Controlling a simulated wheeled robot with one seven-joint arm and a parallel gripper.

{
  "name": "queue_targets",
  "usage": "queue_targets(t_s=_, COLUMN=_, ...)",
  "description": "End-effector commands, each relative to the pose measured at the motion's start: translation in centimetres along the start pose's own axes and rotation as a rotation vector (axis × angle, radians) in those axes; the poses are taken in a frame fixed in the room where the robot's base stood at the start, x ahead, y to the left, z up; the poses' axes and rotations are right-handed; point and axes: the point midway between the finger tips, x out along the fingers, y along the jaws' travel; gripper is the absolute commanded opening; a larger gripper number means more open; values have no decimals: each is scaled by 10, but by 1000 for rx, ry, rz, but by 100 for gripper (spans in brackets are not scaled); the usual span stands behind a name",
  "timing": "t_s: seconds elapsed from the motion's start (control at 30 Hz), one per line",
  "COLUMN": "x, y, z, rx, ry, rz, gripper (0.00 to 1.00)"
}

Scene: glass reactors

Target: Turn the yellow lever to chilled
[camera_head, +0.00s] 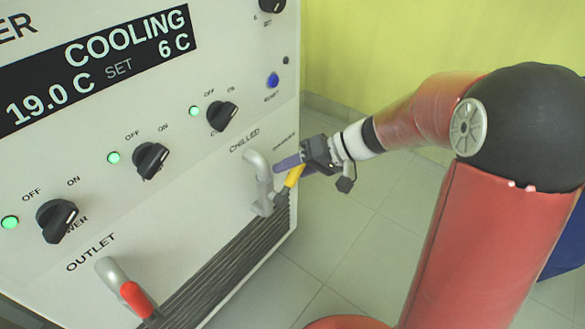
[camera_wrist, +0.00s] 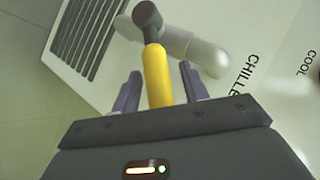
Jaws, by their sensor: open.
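The yellow lever (camera_head: 293,177) sits on the metal pipe fitting (camera_head: 261,172) under the word CHILLED, low on the right of the white panel. In the wrist view the yellow handle (camera_wrist: 157,76) runs from a dark pivot toward my gripper's palm. My gripper (camera_wrist: 160,74) is open, with one purple finger on each side of the handle. Gaps show between handle and fingers, most clearly on the left. In the head view my gripper (camera_head: 287,167) reaches the lever from the right and hides part of it.
A red-handled outlet lever (camera_head: 135,299) is at the panel's lower left. Several black knobs (camera_head: 151,160) with green lights are on the panel. A dark vent grille (camera_head: 225,275) lies below the pipe. Tiled floor (camera_head: 350,235) is open right of the machine.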

Motion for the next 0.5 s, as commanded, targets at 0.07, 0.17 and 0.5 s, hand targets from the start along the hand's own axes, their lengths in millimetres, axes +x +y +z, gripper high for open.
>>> queue_targets(t_s=0.07, x=-4, y=0, z=-1, rx=0, ry=2, rz=1, gripper=44)
queue_targets(t_s=0.17, x=-16, y=0, z=-1, rx=0, ry=4, rz=2, gripper=44)
queue_targets(t_s=0.5, x=-69, y=0, z=-1, rx=0, ry=2, rz=2, gripper=44)
